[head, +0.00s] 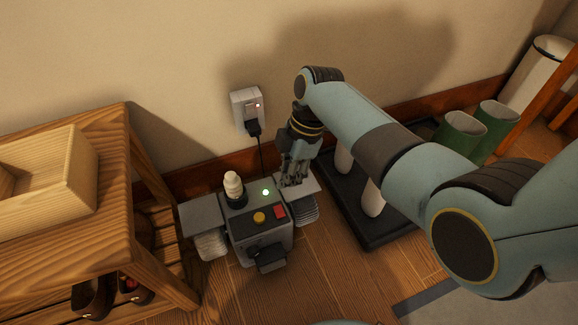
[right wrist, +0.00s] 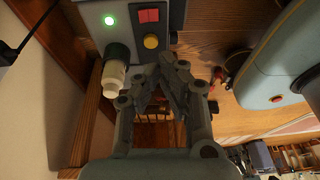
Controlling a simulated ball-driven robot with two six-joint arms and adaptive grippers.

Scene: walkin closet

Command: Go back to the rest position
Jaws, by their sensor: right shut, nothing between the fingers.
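My right gripper (head: 297,172) is shut and empty, just right of a grey machine (head: 262,237) on the floor. In the right wrist view my right gripper (right wrist: 172,68) has its fingertips together, below the machine (right wrist: 178,22). The machine has a lit green light (head: 266,192), a red switch (head: 280,212) and a yellow button (head: 259,217). A white bottle (head: 233,184) stands upright in its dark holder.
A wall outlet (head: 247,104) has a black plug and cord in it. A wooden bench (head: 117,190) with a wooden box (head: 75,165) stands on the left. A black tray (head: 372,237) and green boots (head: 462,132) are at the right. Wooden floor shows in front of the machine.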

